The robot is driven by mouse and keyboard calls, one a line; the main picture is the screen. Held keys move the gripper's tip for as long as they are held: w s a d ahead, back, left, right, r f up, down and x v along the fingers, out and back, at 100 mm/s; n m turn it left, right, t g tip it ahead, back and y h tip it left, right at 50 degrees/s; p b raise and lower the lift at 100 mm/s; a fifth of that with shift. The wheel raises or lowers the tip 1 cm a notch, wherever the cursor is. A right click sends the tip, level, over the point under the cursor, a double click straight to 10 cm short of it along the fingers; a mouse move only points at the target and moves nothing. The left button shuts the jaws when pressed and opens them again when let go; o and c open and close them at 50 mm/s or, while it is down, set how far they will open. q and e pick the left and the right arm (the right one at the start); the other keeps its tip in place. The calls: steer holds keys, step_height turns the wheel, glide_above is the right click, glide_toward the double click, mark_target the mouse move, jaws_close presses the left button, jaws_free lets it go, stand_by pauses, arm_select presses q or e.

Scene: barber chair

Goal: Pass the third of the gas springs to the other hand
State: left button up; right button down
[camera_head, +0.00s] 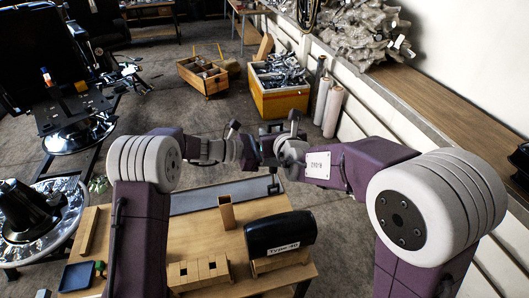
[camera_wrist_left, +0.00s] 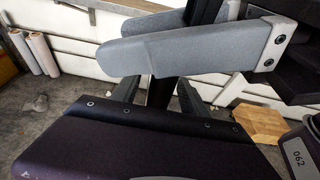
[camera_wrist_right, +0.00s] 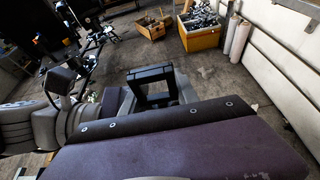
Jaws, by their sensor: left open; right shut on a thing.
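My right gripper (camera_head: 277,147) and left gripper (camera_head: 255,152) meet in the middle of the head view, above the far edge of the workbench. The right gripper is shut on a dark rod, apparently the gas spring (camera_wrist_left: 160,92), mostly hidden by the grippers. In the left wrist view, the right gripper's long grey finger (camera_wrist_left: 185,48) crosses above. The left gripper (camera_wrist_left: 157,95) is open, with a finger showing on either side of the dark rod. Contact cannot be told. A dark end (camera_head: 273,186) hangs below the grippers in the head view.
The wooden workbench (camera_head: 165,222) carries a slotted wooden block (camera_head: 198,271), an upright wooden box (camera_head: 227,213), a black labelled part (camera_head: 280,233) and a blue tray (camera_head: 77,277). Chair parts stand at left. A yellow crate (camera_head: 280,104) is on the floor beyond.

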arm_select(q)
steer(key=shift+w+d+f, duration=0.1)
steer(key=shift+d+f, duration=0.05)
steer(key=shift+d, duration=0.25)
jaws_close()
arm_select(e)
steer(key=c, duration=0.8)
jaws_free()
steer(key=shift+c, duration=0.2)
